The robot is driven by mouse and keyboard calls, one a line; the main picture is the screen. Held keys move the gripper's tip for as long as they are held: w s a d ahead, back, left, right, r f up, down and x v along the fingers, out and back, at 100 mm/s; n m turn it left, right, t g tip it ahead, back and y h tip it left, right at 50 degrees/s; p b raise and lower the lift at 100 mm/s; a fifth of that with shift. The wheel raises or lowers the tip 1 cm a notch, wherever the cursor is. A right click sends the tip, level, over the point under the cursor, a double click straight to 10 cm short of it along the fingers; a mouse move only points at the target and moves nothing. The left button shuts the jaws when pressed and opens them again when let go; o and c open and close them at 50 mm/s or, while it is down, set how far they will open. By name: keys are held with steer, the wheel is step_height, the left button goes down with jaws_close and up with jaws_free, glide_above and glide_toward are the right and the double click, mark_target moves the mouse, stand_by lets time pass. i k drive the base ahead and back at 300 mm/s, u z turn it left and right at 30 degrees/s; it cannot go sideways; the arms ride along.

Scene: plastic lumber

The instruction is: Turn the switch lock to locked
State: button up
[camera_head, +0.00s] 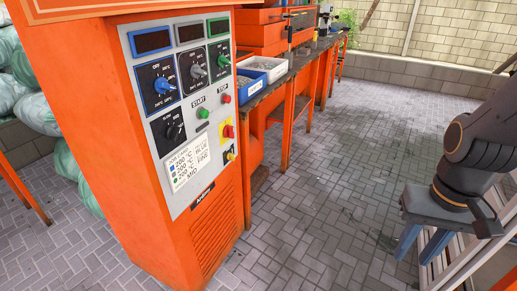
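An orange control cabinet (180,215) with a grey panel stands left of centre. Low on the panel's right edge are a red switch on a yellow plate (228,131) and, below it, a small black switch with a yellow part (230,154). Which of these is the switch lock, and its exact setting, I cannot tell at this size. My gripper (421,248) is at the lower right, with its two blue fingers pointing down and apart. Nothing shows between them. It is well to the right of the cabinet and touches nothing on the panel.
The panel also carries several knobs, a green start button (203,113), a red stop button (226,98) and a white label (188,165). A workbench (300,65) with a blue-and-white bin (262,68) runs behind. The brick floor (310,215) between cabinet and gripper is clear.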

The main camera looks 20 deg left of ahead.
mark_target(230, 156)
steer(key=u, duration=0.25)
steer(key=i, duration=0.95)
steer(key=u, duration=0.7)
